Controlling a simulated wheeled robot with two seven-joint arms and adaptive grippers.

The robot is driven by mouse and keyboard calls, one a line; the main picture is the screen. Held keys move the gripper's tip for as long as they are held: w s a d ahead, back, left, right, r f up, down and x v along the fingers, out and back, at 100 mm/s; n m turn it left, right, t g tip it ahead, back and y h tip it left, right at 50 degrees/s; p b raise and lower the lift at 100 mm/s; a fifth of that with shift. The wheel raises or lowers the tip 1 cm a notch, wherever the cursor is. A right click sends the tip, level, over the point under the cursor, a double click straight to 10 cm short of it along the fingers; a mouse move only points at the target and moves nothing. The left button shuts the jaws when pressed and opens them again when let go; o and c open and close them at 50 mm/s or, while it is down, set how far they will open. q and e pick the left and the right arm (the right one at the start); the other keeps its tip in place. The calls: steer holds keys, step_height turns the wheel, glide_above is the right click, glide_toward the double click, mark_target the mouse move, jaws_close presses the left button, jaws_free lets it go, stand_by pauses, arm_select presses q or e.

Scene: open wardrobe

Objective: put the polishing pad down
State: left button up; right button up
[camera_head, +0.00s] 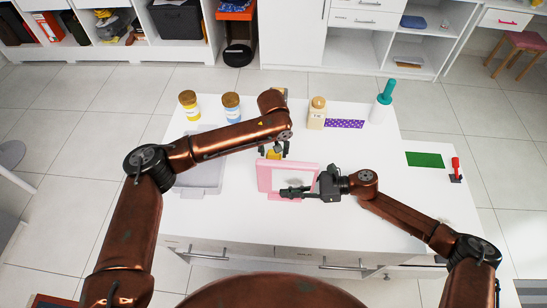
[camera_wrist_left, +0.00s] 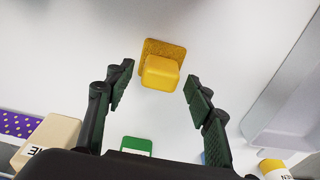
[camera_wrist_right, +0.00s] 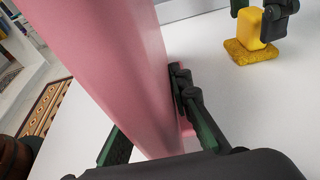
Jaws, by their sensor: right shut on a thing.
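The polishing pad (camera_head: 273,154), a yellow block handle on a rough ochre base, rests flat on the white table behind the pink frame. It also shows in the left wrist view (camera_wrist_left: 161,71) and the right wrist view (camera_wrist_right: 252,50). My left gripper (camera_head: 274,148) is open above the pad, its fingers apart on either side of the handle, with gaps visible in the left wrist view. My right gripper (camera_head: 292,192) is shut on the pink frame (camera_head: 263,178), which stands upright with a pale panel. The frame fills much of the right wrist view (camera_wrist_right: 105,60).
A grey tray (camera_head: 212,180) lies left, partly under my left arm. Yellow (camera_head: 189,105) and blue-labelled (camera_head: 231,106) jars, a beige bottle (camera_head: 317,113), a purple dotted strip (camera_head: 344,124) and a teal-topped bottle (camera_head: 381,104) line the back. A green sheet (camera_head: 425,160) lies right.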

arm_select(q)
steer(key=c, duration=1)
steer(key=shift+o, duration=0.2)
steer(key=shift+r, duration=0.1)
step_height(320, 180, up, 10)
